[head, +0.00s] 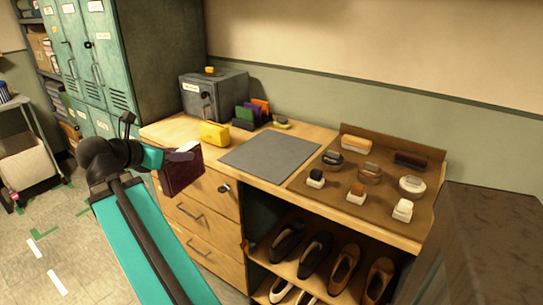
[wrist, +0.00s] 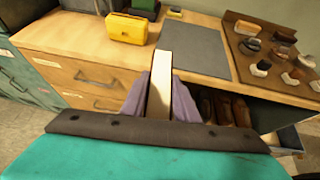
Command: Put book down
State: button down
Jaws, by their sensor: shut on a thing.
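My gripper (head: 184,153) is shut on a dark maroon book (head: 182,174). The book hangs upright in front of the wooden counter's left part, apart from the counter top. In the wrist view the book's pale edge (wrist: 160,85) stands between the two purplish fingers of my gripper (wrist: 160,97). A flat grey mat (head: 270,158) lies bare on the counter (head: 224,137), to the right of the book and beyond it. The lower part of the book is hidden in the wrist view.
A yellow box (head: 214,134), a grey metal box (head: 214,97) and several coloured upright items (head: 252,113) stand behind and left of the mat. A brown tray (head: 335,188) with several brushes lies to its right. Shoes (head: 315,255) fill shelves below. Green lockers (head: 95,60) stand left.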

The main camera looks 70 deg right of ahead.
jog(key=s+d+r+m+g+b, duration=0.1)
jog(key=s+d+m, duration=0.1)
jog(key=s, duration=0.6)
jog(key=s+d+r+m+g+y+b, duration=0.1)
jog(key=s+d, duration=0.3)
jog(key=s, duration=0.5)
jog(key=s+d+r+m+g+y+b, duration=0.1)
jog(key=s+d+m+g, duration=0.1)
jog(key=s, duration=0.7)
jog(key=shift+d+r+m+g, duration=0.3)
jog(key=shift+d+g, duration=0.4)
jog(key=shift+d, duration=0.3)
jog(key=shift+d, duration=0.15)
jog(key=w+d+p, duration=0.3)
jog(key=d+p, duration=0.2)
jog(key=p, duration=0.7)
jog(key=shift+d+p, duration=0.3)
jog(key=shift+p, duration=0.05)
jog(key=shift+d+f+p, duration=0.15)
jog(key=shift+d+p, duration=0.05)
jog(key=shift+p, duration=0.5)
jog(key=p, duration=0.4)
jog(key=shift+w+d+f, duration=0.1)
jog(key=shift+w+d, duration=0.15)
jog(key=shift+d, duration=0.15)
